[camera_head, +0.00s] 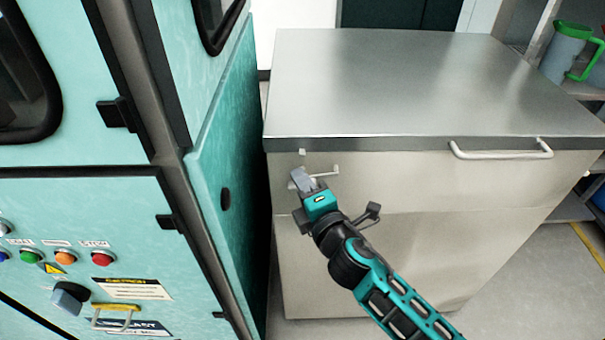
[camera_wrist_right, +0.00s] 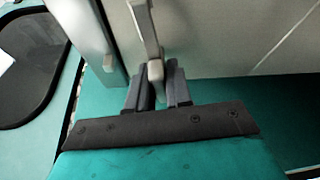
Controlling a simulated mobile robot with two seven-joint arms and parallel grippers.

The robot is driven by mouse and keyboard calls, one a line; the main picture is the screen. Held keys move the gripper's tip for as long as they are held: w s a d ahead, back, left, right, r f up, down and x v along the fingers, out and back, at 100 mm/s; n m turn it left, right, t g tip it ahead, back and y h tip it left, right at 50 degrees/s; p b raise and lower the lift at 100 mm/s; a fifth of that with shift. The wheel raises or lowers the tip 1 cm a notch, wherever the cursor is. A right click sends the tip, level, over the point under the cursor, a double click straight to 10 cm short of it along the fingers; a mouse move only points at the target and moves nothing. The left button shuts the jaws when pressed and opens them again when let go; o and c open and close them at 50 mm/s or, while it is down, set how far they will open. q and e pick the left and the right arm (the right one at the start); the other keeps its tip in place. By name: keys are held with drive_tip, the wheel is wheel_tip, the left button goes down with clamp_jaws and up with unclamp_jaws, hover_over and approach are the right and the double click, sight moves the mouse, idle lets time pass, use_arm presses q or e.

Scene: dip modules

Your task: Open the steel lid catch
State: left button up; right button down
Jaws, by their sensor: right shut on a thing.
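The steel lid catch (camera_head: 326,172) is a small pale metal lever on the front of a steel chest, just under the left part of its lid (camera_head: 420,85). The lid lies flat on the chest. My right gripper (camera_head: 303,180) is at the catch and hides part of it. In the right wrist view, my right gripper (camera_wrist_right: 157,85) is shut on the catch's pale lever (camera_wrist_right: 148,30), with a finger on each side. A small pale tab (camera_head: 302,152) sits on the lid's edge above. My left gripper is not in view.
A pale bar handle (camera_head: 502,154) is at the right of the lid's front. A teal machine cabinet (camera_head: 222,160) with buttons stands close on the left. A grey-green jug (camera_head: 565,50) stands on a shelf at the right. Floor shows at the lower right.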

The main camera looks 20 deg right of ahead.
idle(0.3)
drive_tip(key=c, duration=1.1)
unclamp_jaws()
drive_tip(key=shift+s, duration=0.1)
